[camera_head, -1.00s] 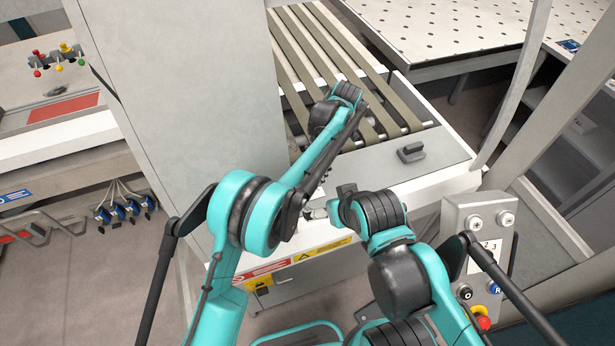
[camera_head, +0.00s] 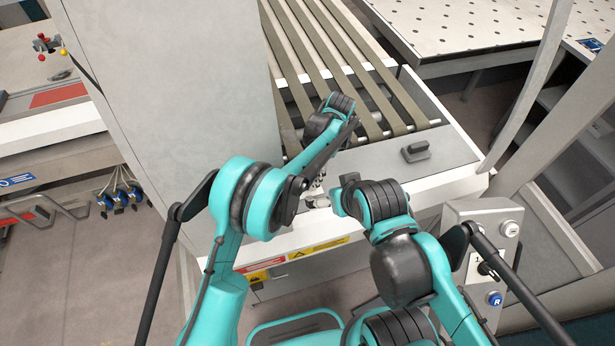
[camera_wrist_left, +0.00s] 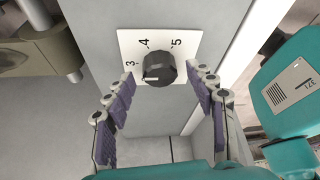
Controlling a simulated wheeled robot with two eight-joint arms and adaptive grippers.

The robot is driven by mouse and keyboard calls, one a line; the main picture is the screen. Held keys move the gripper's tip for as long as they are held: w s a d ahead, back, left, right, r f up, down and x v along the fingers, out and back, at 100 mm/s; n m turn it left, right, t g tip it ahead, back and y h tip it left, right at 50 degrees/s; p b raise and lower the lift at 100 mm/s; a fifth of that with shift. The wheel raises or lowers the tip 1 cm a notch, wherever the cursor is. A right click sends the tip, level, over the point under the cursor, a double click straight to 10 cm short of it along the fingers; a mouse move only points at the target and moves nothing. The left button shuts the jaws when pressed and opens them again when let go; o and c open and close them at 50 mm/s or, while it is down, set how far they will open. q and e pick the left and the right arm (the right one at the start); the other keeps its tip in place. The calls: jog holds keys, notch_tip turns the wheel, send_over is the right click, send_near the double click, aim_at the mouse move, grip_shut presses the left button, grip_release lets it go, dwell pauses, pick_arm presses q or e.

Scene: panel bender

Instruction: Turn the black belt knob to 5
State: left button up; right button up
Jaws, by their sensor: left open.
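The black belt knob (camera_wrist_left: 158,68) sits on a white dial plate (camera_wrist_left: 130,43) marked 3, 4 and 5 in the left wrist view. I cannot tell its exact setting. My left gripper (camera_wrist_left: 161,98) is open, its purple-padded fingers apart on either side below the knob, and nothing is between them. The fingers appear clear of the knob. In the head view my left arm hides most of this gripper (camera_head: 318,186) near the front edge of the belt table. My right arm is bent beside it, and its gripper is hidden.
Belts (camera_head: 320,60) run behind my left arm. A dark handle (camera_head: 416,152) stands on the grey plate to the right. A control box (camera_head: 478,225) with another black selector (camera_head: 487,269) and a blue button (camera_head: 495,299) is beside my right arm. A tall panel (camera_head: 180,100) stands left.

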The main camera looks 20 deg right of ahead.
pick_arm(q)
jog(key=shift+s+a+f, duration=0.1)
jog(key=shift+a+f, duration=0.15)
jog(key=shift+f, duration=0.1)
jog(key=c, duration=1.2)
jog(key=shift+o, duration=0.2)
jog(key=shift+m, duration=0.4)
jog(key=m+t+b, duration=0.2)
jog(key=m, duration=0.2)
jog(key=shift+s+m, duration=0.15)
jog(key=shift+m, duration=0.15)
jog(key=m+t, duration=0.1)
jog(key=m, duration=0.1)
jog(key=m+t+b, duration=0.1)
jog(key=m, duration=0.1)
jog(key=shift+m+h+b, duration=0.3)
jog(key=shift+m, duration=0.1)
